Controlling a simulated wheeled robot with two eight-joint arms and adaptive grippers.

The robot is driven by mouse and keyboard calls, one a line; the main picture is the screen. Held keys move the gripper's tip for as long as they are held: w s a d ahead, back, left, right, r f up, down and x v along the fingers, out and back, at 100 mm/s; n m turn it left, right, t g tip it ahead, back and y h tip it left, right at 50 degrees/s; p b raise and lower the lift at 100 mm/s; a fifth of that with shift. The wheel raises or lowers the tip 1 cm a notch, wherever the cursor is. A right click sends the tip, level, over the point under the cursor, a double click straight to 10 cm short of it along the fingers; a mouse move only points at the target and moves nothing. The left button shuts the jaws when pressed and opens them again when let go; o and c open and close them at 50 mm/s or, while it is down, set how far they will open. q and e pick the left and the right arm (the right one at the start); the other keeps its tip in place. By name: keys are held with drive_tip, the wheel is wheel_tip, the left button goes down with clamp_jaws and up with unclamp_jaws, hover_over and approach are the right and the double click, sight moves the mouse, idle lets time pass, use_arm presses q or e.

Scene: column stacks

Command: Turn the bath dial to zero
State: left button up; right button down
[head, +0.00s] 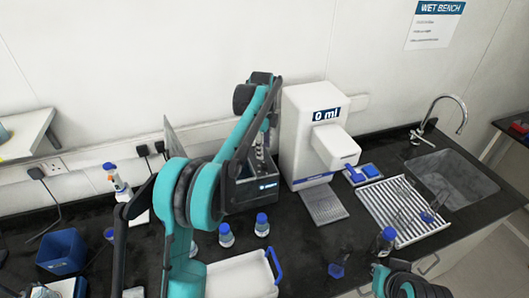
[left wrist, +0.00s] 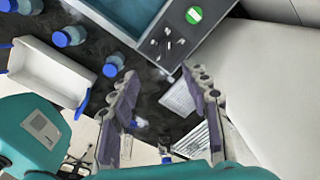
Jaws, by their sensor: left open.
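The bath is a dark box (head: 238,195) on the black bench, left of the white dispenser, with a small lit label on its front. In the left wrist view its blue inside (left wrist: 130,12) and grey top panel (left wrist: 215,32) show. The panel carries a round green disc with a white bar (left wrist: 194,15) and small pale and dark fittings (left wrist: 168,43); I cannot tell which is the dial or its setting. My left gripper (head: 262,160) hangs over the bath. Its fingers are apart and empty in the left wrist view (left wrist: 162,78), near the panel's edge.
A white dispenser (head: 305,115) reading "0 ml" stands close right of the bath. Blue-capped bottles (head: 226,238) and a white tray (head: 240,278) lie in front. A drying rack (head: 388,205) and sink (head: 455,180) are to the right. A blue bin (head: 62,252) stands left.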

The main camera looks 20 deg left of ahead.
sight(265, 163)
use_arm(q)
drive_tip(key=shift+w+a+f+m+g+p, duration=0.15)
drive_tip(key=shift+w+f+m+p, duration=0.1)
drive_tip(key=shift+w+f+m, duration=0.25)
drive_tip(key=shift+w+a+f+m+g+p, duration=0.15)
drive_tip(key=shift+w+f+m+p, duration=0.1)
drive_tip(key=shift+w+m, duration=0.35)
drive_tip(key=f, duration=0.7)
drive_tip(key=shift+d+f+b, duration=0.2)
drive_tip(key=shift+f+b, duration=0.15)
drive_tip(key=shift+f, duration=0.05)
clamp_jaws()
